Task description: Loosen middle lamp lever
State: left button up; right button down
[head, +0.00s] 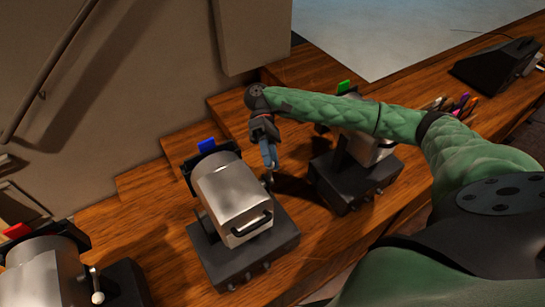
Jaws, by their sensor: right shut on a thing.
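The middle lamp (232,195) is a silver box-shaped head with a blue tab (206,145) on a dark base, standing on the wooden desk. My right gripper (268,170) points down at the middle lamp's right side, between it and the right lamp. It is shut on the middle lamp's lever, which is mostly hidden by the fingers; a small pale bit shows at the tips. My left gripper is not in view.
The left lamp (45,275) with a red tab and a white-knobbed lever (96,290) stands at lower left. The right lamp (368,150) with a green tab (345,86) is partly behind my right arm. Pens (463,105) and a dark device (497,65) lie further right.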

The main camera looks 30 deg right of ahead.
jog(key=shift+s+f, duration=0.1)
jog(key=shift+f, duration=0.35)
jog(key=c, duration=1.3)
grip_release()
jog(key=shift+a, duration=0.1)
jog(key=shift+c, duration=0.2)
jog(key=o, duration=0.3)
jog(key=shift+o, duration=0.6)
jog(key=shift+w, duration=0.25)
jog(key=shift+w+r, duration=0.1)
jog(key=shift+r, duration=0.15)
